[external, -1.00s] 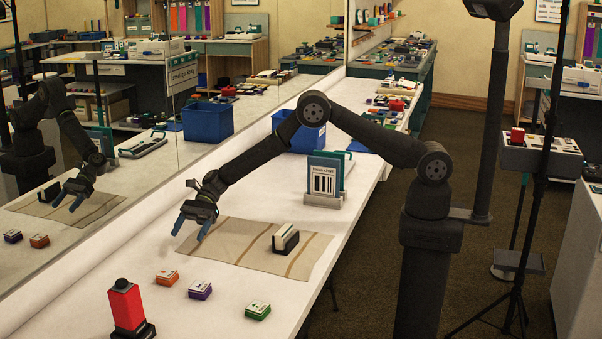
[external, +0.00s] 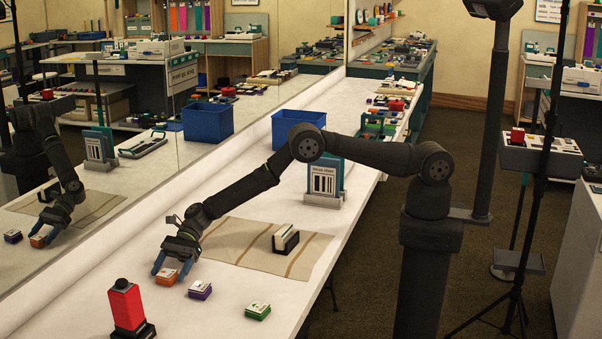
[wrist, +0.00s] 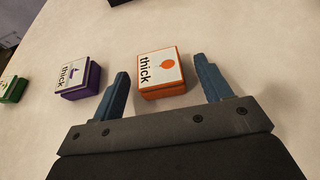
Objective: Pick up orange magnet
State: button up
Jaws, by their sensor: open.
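The orange magnet (external: 166,277) is a small block with a white top, lying on the white table. In the wrist view the orange magnet (wrist: 161,73) shows a "thick" label and an orange round picture on top. My gripper (external: 171,268) is low over the table at the magnet. In the wrist view my open gripper (wrist: 163,82) has one blue finger on each side of the magnet, with a gap on both sides. Whether the fingertips reach down to the table is hard to tell.
A purple magnet (external: 200,290) lies just right of the orange one, and a green magnet (external: 258,311) farther right. A red prop on a black base (external: 127,306) stands in front. A striped cloth (external: 225,240) lies behind, bearing a black-and-white block (external: 285,238). A mirror wall runs along the left.

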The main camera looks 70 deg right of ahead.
jog(key=shift+a, duration=0.15)
jog(key=c, duration=1.1)
jog(key=shift+r, duration=0.1)
